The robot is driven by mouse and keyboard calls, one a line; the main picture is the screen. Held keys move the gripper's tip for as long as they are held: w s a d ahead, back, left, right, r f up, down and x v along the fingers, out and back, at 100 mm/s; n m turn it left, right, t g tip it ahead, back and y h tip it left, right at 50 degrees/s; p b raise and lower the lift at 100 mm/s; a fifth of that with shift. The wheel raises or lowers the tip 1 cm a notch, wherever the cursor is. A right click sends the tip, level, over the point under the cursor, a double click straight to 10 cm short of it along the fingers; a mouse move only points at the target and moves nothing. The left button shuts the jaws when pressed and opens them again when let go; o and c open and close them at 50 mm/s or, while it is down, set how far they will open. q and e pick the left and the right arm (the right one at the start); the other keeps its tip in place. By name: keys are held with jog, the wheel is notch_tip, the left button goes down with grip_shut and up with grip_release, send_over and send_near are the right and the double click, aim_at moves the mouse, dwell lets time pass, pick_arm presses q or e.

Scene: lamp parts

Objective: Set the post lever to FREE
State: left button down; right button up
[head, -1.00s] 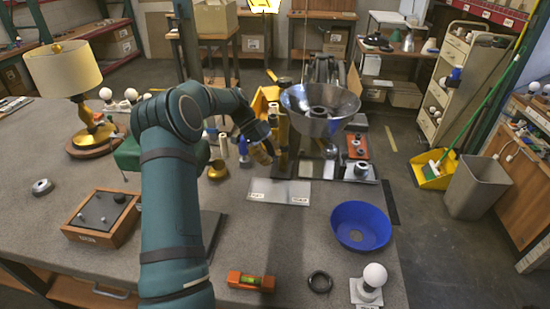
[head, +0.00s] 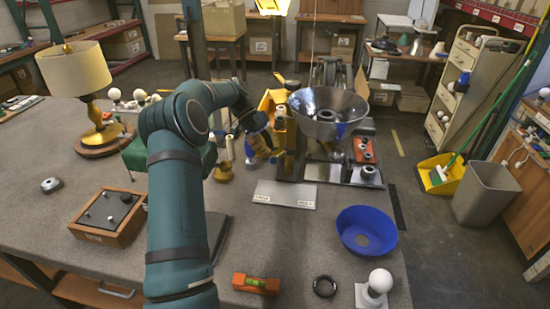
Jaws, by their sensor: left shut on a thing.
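The post (head: 281,120) stands upright at the back of the table, in front of a yellow bracket and left of the shiny metal shade (head: 327,110). My left arm reaches over the table, and my left gripper (head: 273,154) is at the lower front of the post. It is shut on a small part there, which appears to be the post lever. The lever is mostly hidden by the fingers, and its setting cannot be read. My right gripper is not in view.
A brass cup (head: 223,172) and a pale cylinder stand left of the gripper. A grey plate (head: 285,194) lies in front of the post. A blue bowl (head: 366,231), orange level (head: 256,284), black ring (head: 324,285) and bulb (head: 379,281) are nearer. A lamp (head: 78,70) stands left.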

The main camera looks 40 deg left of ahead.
pick_arm(q)
jog(key=shift+v, duration=1.8)
jog(key=shift+d, duration=0.15)
